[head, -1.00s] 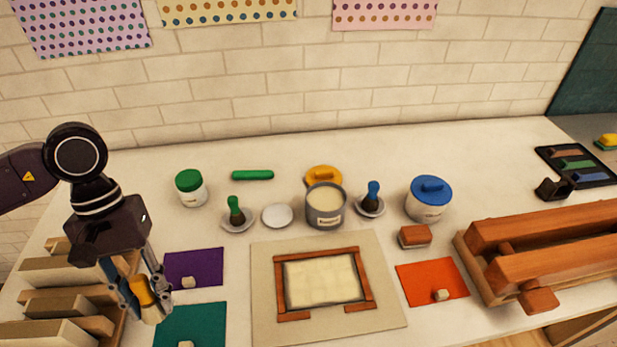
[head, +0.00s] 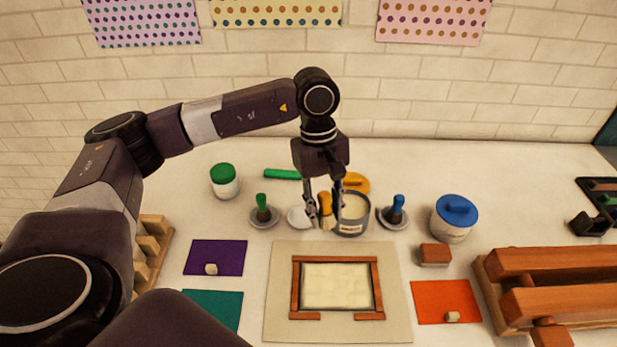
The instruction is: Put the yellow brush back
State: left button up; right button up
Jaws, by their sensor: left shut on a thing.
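The yellow brush (head: 325,203) is upright between the fingers of my left gripper (head: 323,213), which is shut on it. Brush and gripper are over the middle of the table, in front of a white dish (head: 299,216) and the left side of an open grey pot (head: 353,213) of pale contents. Whether the brush touches the dish or the pot I cannot tell. The pot's yellow lid (head: 355,183) lies behind it, partly hidden by the gripper. My right gripper is not in view.
A green brush (head: 262,207) and a blue brush (head: 397,209) stand on dishes to either side. A green-lidded jar (head: 224,181) and a blue-lidded pot (head: 454,217) stand further out. A framed board (head: 280,254) lies in front; a wooden rack (head: 493,281) is at right.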

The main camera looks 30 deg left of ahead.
pick_arm(q)
jog(key=w+a+f+n+t+y+p, duration=0.15)
jog(key=w+a+n, duration=0.35)
jog(key=a+n, duration=0.5)
jog(key=n+b, duration=0.1)
jog(key=b, duration=0.1)
send_over(303, 218)
jog(key=shift+g, duration=0.25)
jog(key=shift+a+f, duration=0.1)
jog(key=shift+f, duration=1.95)
jog(key=shift+f+b, duration=1.35)
jog(key=shift+f, duration=0.35)
jog(key=shift+f+b, duration=0.55)
jog(key=shift+f, duration=0.05)
jog(key=o, duration=1.8)
jog(key=shift+r, duration=0.1)
